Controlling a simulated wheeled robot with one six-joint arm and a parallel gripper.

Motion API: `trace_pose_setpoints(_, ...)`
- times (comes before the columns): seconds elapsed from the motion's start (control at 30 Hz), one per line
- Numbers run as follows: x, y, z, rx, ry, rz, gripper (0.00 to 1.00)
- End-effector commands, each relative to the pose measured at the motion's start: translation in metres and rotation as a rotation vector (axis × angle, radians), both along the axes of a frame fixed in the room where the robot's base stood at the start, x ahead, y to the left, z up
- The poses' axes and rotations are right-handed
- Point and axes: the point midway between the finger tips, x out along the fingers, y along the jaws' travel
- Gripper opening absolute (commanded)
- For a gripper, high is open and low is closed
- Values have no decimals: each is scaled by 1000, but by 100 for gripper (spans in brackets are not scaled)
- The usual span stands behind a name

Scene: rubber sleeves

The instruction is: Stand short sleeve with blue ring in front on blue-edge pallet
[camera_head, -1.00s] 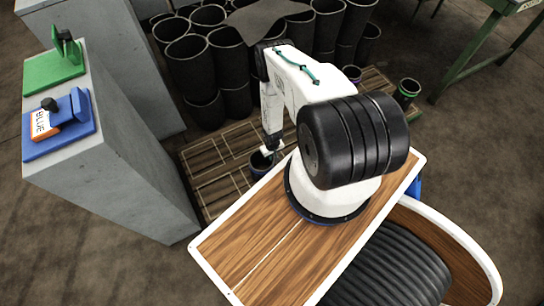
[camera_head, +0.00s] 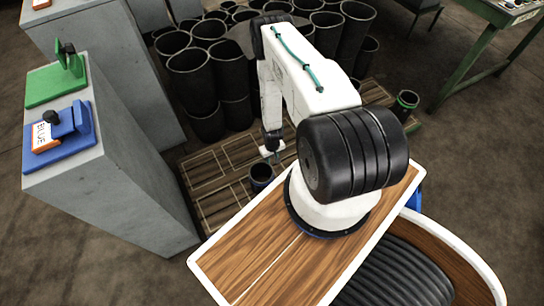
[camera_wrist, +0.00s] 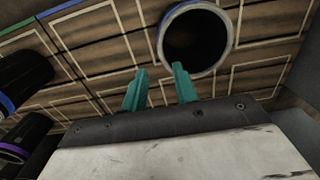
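A short dark sleeve with a blue ring (camera_head: 262,172) stands upright on the wooden pallet (camera_head: 215,160) beside my base. In the wrist view its open top with the blue-grey rim (camera_wrist: 162,45) lies just beyond my fingertips. My gripper (camera_head: 271,151) is behind and above the sleeve, apart from it. In the wrist view its two teal fingers (camera_wrist: 158,80) are spread with nothing between them. A blue strip (camera_wrist: 62,7) shows at the upper left of the wrist view; I cannot tell which pallet it edges.
Tall black sleeves (camera_head: 195,80) crowd behind the pallet. A concrete pedestal (camera_head: 130,180) with a blue block labelled BLUE (camera_head: 60,135) stands at left. A green-ringed sleeve (camera_head: 405,104) stands at right. Other short sleeves (camera_wrist: 22,140) show at the wrist view's left.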

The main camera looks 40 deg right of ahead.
Motion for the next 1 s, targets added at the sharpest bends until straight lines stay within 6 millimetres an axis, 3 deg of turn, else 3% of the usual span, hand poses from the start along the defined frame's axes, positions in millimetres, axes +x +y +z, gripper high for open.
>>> trace_pose_setpoints(0.1, 0, 0, 15, 0, -1, 0, 29)
trace_pose_setpoints(0.33, 2, -1, 25, -2, -2, 1, 29)
trace_pose_setpoints(0.47, 26, -7, 55, -7, -9, 10, 29)
trace_pose_setpoints(0.57, 59, -11, 104, -11, -17, 25, 29)
trace_pose_setpoints(0.7, 102, -10, 194, -17, -25, 47, 29)
trace_pose_setpoints(0.87, 134, 3, 297, -21, -34, 73, 29)
trace_pose_setpoints(1.0, 145, 23, 387, -24, -41, 94, 29)
